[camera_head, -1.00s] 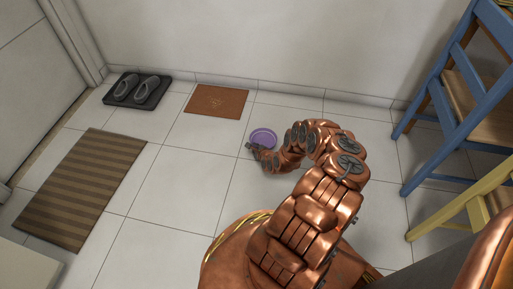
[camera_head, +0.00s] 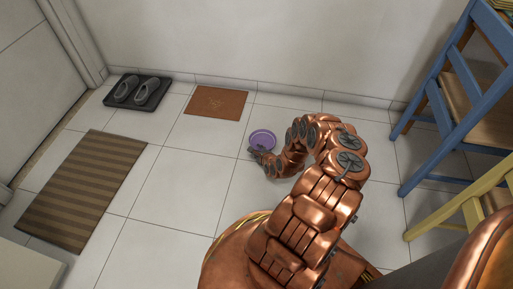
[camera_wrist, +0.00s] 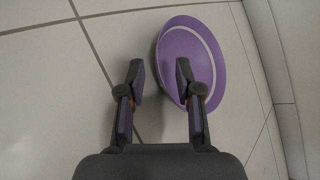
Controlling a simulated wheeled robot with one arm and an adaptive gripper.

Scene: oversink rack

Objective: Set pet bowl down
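The purple pet bowl (camera_head: 263,138) rests on the tiled floor near the back wall, to the right of the small orange-brown mat. In the wrist view the bowl (camera_wrist: 206,52) shows a lighter ring inside its rim. My gripper (camera_wrist: 159,72) is open, its fingers well apart on either side of the bowl's near rim. The right finger overlaps the bowl's inside and the left finger is over bare tile. A gap shows between fingers and rim. In the head view my gripper (camera_head: 256,149) is small at the bowl's lower left edge.
The orange-brown mat (camera_head: 216,103) lies along the wall. A black tray (camera_head: 152,97) with grey slippers (camera_head: 125,89) and a striped mat (camera_head: 84,188) are at left. A blue chair (camera_head: 459,110) and yellow furniture (camera_head: 470,205) stand at right. Tiles between are clear.

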